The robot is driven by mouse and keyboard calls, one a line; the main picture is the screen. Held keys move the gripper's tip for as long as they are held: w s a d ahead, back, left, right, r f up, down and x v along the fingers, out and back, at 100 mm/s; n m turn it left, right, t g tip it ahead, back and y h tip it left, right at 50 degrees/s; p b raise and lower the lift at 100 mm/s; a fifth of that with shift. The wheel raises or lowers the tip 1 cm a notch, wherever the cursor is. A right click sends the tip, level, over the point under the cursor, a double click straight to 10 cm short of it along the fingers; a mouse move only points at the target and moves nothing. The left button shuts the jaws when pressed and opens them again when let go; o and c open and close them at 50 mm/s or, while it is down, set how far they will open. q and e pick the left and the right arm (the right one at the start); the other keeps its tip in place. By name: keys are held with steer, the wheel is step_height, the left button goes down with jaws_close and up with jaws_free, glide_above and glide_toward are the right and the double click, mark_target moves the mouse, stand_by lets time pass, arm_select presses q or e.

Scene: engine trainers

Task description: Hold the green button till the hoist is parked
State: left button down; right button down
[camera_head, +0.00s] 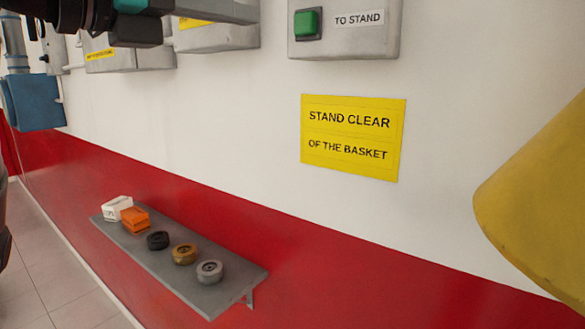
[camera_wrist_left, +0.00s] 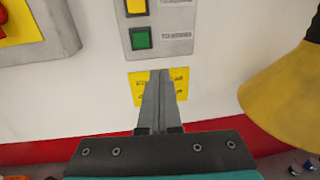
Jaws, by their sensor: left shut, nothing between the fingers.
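The green button (camera_head: 307,24) is a square button on a grey wall box (camera_head: 345,45), at the top of the head view, beside a label reading "TO STAND". In the left wrist view the green button (camera_wrist_left: 142,39) sits below a yellow button (camera_wrist_left: 136,6) on the same box. My left gripper (camera_head: 250,12) comes in from the top left, its fingers to the left of the green button. In the left wrist view its shut, empty fingers (camera_wrist_left: 160,76) end just below the box; contact cannot be seen. No hoist can be clearly made out. My right gripper is out of view.
A yellow sign (camera_head: 352,136) reads "STAND CLEAR OF THE BASKET". A large yellow rounded body (camera_head: 540,200) juts in at the right. A grey shelf (camera_head: 215,298) below holds several small parts. Other grey boxes (camera_head: 220,38) hang farther left. The wall around the sign is clear.

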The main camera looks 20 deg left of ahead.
arm_select(q)
steer(key=w+d+f+g+h+b, duration=0.1)
steer(key=w+d+f+g+h, duration=0.15)
steer(key=d+f+h, duration=0.3)
steer(key=w+d+f+g+h+b, duration=0.1)
steer(key=w+d+f+g+h, duration=0.1)
steer(key=d+f+g+h, duration=0.3)
steer(key=w+a+f+n+t+y+b, duration=0.1)
steer(key=w+a+f+n+t+y, duration=0.1)
steer(key=f+n, duration=0.4)
steer(key=w+a+f+n+t+y+b, duration=0.1)
steer(key=w+a+f+n+t+y, duration=0.1)
steer(key=w+a+f+n+t, duration=0.2)
steer(key=w+a+f+n+t+y+b, duration=0.1)
steer(key=w+a+f+n+t+y, duration=0.1)
steer(key=w+f+n+t, duration=0.3)
steer(key=w+a+f+n, duration=0.1)
steer(key=w+f+n, duration=0.2)
steer(key=f+n, duration=0.1)
steer(key=shift+a+f+n, duration=0.15)
steer(key=shift+f+n, duration=0.15)
steer(key=shift+f, duration=0.5)
steer(key=shift+s, duration=0.1)
steer(key=s+a+p, duration=0.1)
steer(key=s+a, duration=0.1)
steer(key=s, duration=0.4)
steer(key=shift+s+a, duration=0.2)
